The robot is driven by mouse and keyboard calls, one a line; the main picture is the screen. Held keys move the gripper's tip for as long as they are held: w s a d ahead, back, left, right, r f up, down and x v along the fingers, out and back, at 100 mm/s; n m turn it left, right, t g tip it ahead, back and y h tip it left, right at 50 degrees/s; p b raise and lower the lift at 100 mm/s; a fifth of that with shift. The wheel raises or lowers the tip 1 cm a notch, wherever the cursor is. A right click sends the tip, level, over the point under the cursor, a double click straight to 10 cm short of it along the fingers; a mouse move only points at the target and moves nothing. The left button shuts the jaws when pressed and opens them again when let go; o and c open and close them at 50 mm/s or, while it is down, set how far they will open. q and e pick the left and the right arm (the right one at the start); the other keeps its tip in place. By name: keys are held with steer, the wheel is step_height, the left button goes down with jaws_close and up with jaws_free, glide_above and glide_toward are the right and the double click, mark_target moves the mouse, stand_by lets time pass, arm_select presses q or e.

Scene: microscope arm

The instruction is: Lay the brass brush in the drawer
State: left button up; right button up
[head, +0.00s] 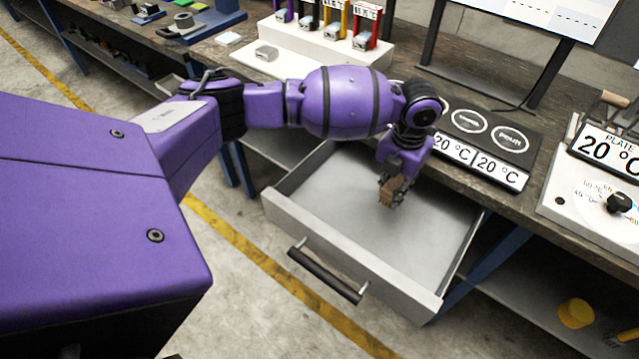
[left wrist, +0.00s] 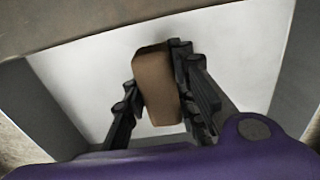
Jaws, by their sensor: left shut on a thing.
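The drawer (head: 290,212) is pulled out from the bench, and its grey inside is empty in the head view. My left gripper (head: 394,193) is over the drawer, pointing down. It is shut on the brass brush (head: 388,190), a small brown block. In the left wrist view the brush (left wrist: 157,84) sits tilted between the two black fingers of the gripper (left wrist: 155,95), with the pale drawer floor (left wrist: 90,70) behind it. I cannot tell whether the brush touches the floor. The bristles are not clear. My right gripper is not in view.
The drawer's black handle (head: 324,274) faces the aisle. The wooden bench top (head: 440,100) lies behind the drawer, with a dark two-circle panel reading 20 °C (head: 488,135) and a white plate unit (head: 600,200) at right. A white rack (head: 325,45) stands at the back.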

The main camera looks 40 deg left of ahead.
arm_select(q)
steer(key=shift+w+a+f, duration=0.1)
steer(key=shift+a+f, duration=0.25)
steer(key=shift+f, duration=0.05)
steer(key=shift+a+f, duration=0.1)
steer(key=shift+f, duration=1.65)
steer(key=o, duration=1.1)
steer(key=shift+w, duration=0.1)
step_height(320, 180, up, 12)
steer(key=shift+r, duration=0.15)
